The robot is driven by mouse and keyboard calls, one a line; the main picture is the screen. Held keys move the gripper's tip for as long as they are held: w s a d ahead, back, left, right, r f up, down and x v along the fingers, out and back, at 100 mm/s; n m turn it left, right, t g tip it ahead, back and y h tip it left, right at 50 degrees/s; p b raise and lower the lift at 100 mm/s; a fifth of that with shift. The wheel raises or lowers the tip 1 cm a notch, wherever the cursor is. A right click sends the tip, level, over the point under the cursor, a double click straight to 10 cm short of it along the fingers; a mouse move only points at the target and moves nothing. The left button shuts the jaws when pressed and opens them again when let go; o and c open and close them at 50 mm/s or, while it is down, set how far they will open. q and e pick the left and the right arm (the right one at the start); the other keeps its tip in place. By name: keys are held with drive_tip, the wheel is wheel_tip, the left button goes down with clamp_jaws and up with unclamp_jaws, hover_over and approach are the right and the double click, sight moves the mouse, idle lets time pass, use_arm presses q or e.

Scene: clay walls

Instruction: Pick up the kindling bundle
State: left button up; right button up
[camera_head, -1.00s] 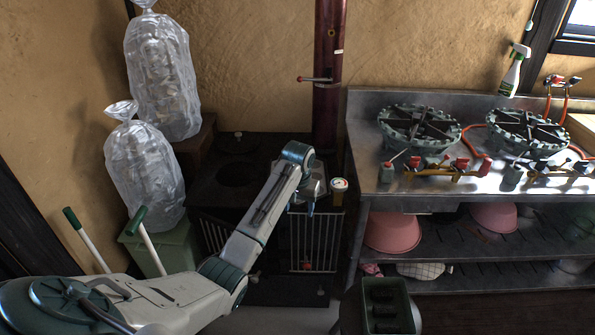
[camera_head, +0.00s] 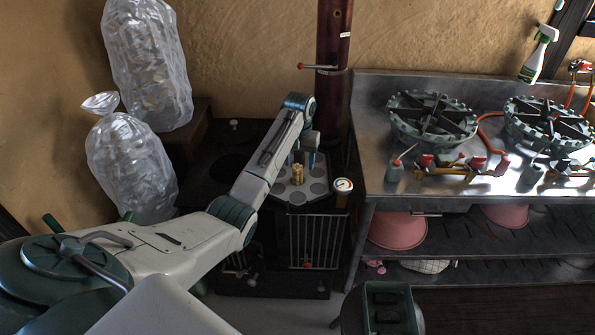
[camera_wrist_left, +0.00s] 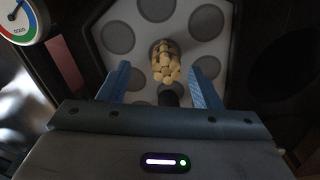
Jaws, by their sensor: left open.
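The kindling bundle (camera_head: 298,174) is a small, upright bunch of pale sticks on a light hexagonal plate (camera_head: 318,170) with round dark discs, on top of the dark stove. In the left wrist view the bundle (camera_wrist_left: 165,62) shows its cut stick ends, with a darker band around it. My left gripper (camera_head: 304,160) is over the plate, close to the bundle. In the left wrist view its blue fingers (camera_wrist_left: 160,84) are apart, with the bundle between and just beyond their tips. Nothing is held. My right gripper is not in view.
A red stovepipe (camera_head: 334,85) rises behind the stove, and a round gauge (camera_head: 343,185) sits at its right. Clear bags (camera_head: 130,165) stand at the left. A steel counter (camera_head: 375,170) with burners is at the right, with pink basins (camera_head: 398,230) below.

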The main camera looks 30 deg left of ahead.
sight(297, 174)
use_arm(q)
drive_tip(key=shift+f, duration=0.9)
drive_tip(key=f, duration=0.2)
drive_tip(key=a+f, duration=0.1)
drive_tip(key=f, duration=0.1)
drive_tip(key=shift+w+f+p, duration=0.15)
drive_tip(key=shift+p, duration=0.25)
drive_tip(key=shift+f, duration=0.5)
drive_tip(key=c, duration=1.1)
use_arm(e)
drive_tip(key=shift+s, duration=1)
